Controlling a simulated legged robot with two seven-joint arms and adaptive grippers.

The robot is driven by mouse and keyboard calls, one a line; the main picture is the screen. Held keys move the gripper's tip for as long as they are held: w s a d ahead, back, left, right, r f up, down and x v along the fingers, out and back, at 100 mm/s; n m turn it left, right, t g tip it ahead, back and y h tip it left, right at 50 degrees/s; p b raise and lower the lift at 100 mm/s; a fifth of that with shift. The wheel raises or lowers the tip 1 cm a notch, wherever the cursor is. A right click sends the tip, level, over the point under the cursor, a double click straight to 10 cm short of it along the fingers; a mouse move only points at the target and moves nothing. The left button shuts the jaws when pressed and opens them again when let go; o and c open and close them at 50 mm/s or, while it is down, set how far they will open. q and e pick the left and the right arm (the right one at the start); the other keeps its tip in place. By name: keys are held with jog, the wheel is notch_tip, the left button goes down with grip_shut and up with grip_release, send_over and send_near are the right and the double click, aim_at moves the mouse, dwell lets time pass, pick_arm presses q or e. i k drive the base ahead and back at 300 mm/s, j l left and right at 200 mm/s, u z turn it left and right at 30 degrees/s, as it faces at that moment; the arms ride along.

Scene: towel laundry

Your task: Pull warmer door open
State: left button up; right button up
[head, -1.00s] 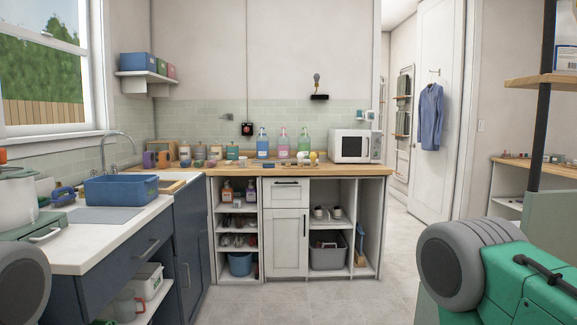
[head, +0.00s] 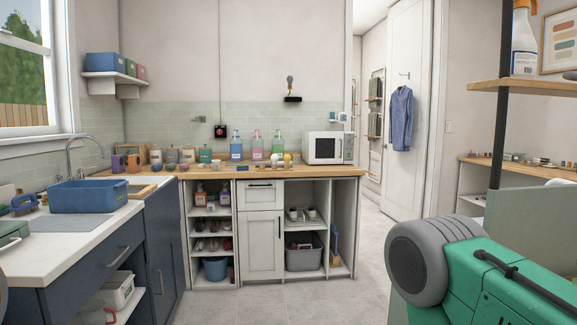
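A white boxy appliance (head: 327,148) with a dark window in its front door stands at the right end of the wooden counter. Its door looks shut. I cannot tell whether this is the warmer, and nothing else in view is clearly one. Neither of my grippers is in view. Only a green and grey part of my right arm shows at the lower right, far from the appliance.
The wooden counter (head: 270,172) holds several bottles and jars. A blue basin (head: 90,195) sits on the white worktop (head: 60,255) at left. Pale floor (head: 300,304) is clear ahead. A doorway opens right of the counter, and a wooden shelf (head: 540,84) stands at right.

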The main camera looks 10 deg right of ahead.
aim_at(323, 147)
jog(key=i+l+z, duration=0.1)
jog(key=i, duration=1)
jog(key=i+z, duration=0.1)
jog(key=i, duration=1)
jog(key=i+j+z, duration=0.1)
jog(key=i, duration=1.05)
jog(key=i+l+z, duration=0.3)
jog(key=i, duration=0.35)
jog(key=i+z, duration=0.25)
jog(key=i, duration=0.4)
